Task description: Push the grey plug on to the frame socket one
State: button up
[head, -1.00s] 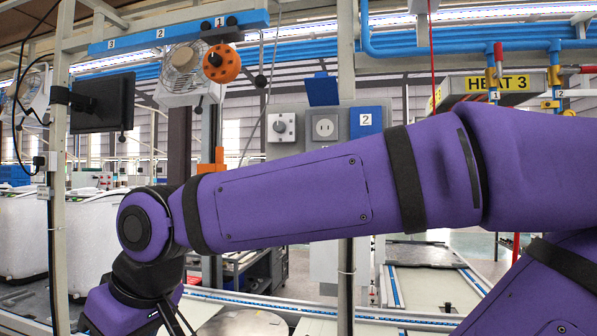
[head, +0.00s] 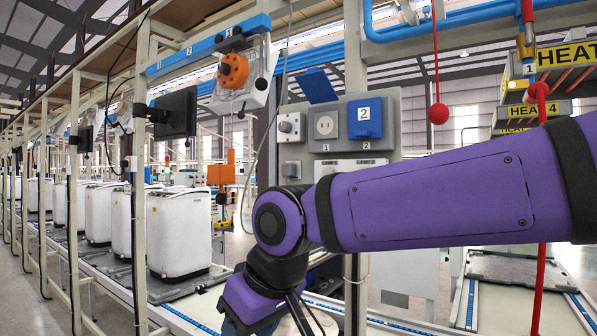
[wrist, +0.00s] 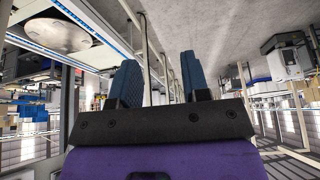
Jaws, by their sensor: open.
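A grey wall panel holds a pale socket (head: 326,125) above a label 1, its blue lid (head: 315,85) raised. Beside it a blue lid (head: 365,118) marked 2 is down and hides what is under it. A grey round-fronted piece (head: 291,127) sits left of socket one; I cannot tell whether it is the grey plug. My gripper (wrist: 160,80) is open in the wrist view, its two blue fingers apart with nothing between them. In the head view my gripper is low at the bottom edge, mostly cut off, below and left of the panel.
A red ball (head: 438,113) hangs on a cord at right. White washer-like machines (head: 179,232) line the left. A round metal plate (wrist: 58,22) shows in the wrist view.

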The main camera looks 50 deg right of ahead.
jog(key=shift+o, duration=2.4)
jog(key=shift+w+d+r, duration=0.15)
jog(key=shift+w+d, duration=0.05)
jog(key=shift+d, duration=0.05)
jog(key=g+h, duration=0.4)
jog(key=h, duration=1.4)
send_near(285, 170)
jog(key=d, duration=0.2)
jog(key=shift+n, duration=0.4)
jog(key=shift+w+d, duration=0.15)
jog(key=shift+d, duration=2.05)
jog(key=shift+w+d, duration=0.2)
jog(key=shift+d, duration=2.05)
